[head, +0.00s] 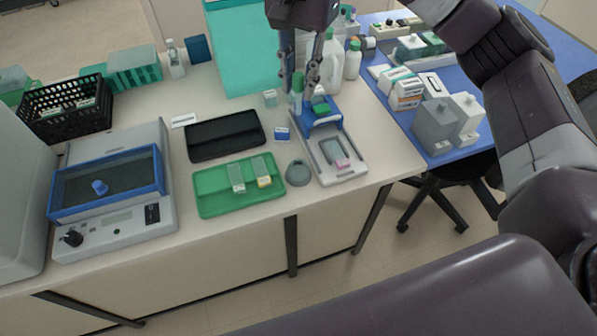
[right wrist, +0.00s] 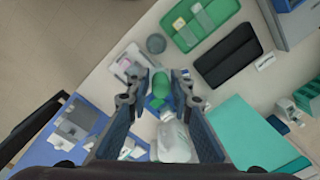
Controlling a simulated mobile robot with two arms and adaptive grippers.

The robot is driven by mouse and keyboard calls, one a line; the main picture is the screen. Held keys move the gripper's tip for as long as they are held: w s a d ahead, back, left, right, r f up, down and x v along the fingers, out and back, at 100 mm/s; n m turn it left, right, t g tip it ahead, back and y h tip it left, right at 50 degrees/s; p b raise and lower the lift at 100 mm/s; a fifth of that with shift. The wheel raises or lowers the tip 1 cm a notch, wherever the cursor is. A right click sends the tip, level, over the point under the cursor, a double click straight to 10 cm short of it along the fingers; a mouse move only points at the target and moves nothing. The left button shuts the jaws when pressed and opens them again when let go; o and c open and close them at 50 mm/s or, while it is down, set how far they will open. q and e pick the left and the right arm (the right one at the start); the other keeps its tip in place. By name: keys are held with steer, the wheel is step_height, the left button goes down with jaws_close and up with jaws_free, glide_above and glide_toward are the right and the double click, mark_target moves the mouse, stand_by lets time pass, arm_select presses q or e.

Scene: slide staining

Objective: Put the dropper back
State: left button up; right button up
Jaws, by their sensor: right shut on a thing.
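My right gripper (head: 298,78) points down over the back of the bench, beside a blue and white device (head: 326,122). It is shut on a green-topped dropper (head: 297,84), which stands upright between the fingers. In the right wrist view the dropper's green part (right wrist: 161,82) shows between the fingertips. A small bottle with a green part (head: 320,104) is just right of the dropper, at the blue part of the device. Whether the dropper's lower end touches anything is unclear. My left gripper is out of view.
A large white bottle (head: 332,62) stands close behind the gripper, also seen in the right wrist view (right wrist: 173,143). A green tray with slides (head: 212,196), a black case (head: 222,138) and a grey round pot (head: 298,172) lie nearer the front. White bench surface shows between them.

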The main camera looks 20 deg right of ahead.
steer(key=shift+s+a+f, duration=0.1)
steer(key=shift+s+f, duration=0.1)
steer(key=shift+f, duration=0.15)
step_height(320, 180, down, 18)
steer(key=p, duration=0.3)
steer(key=shift+f, duration=0.5)
steer(key=shift+f+b, duration=0.5)
steer(key=shift+b, duration=0.1)
steer(key=o, duration=0.8)
steer(key=shift+r, duration=0.1)
steer(key=shift+c, duration=0.2)
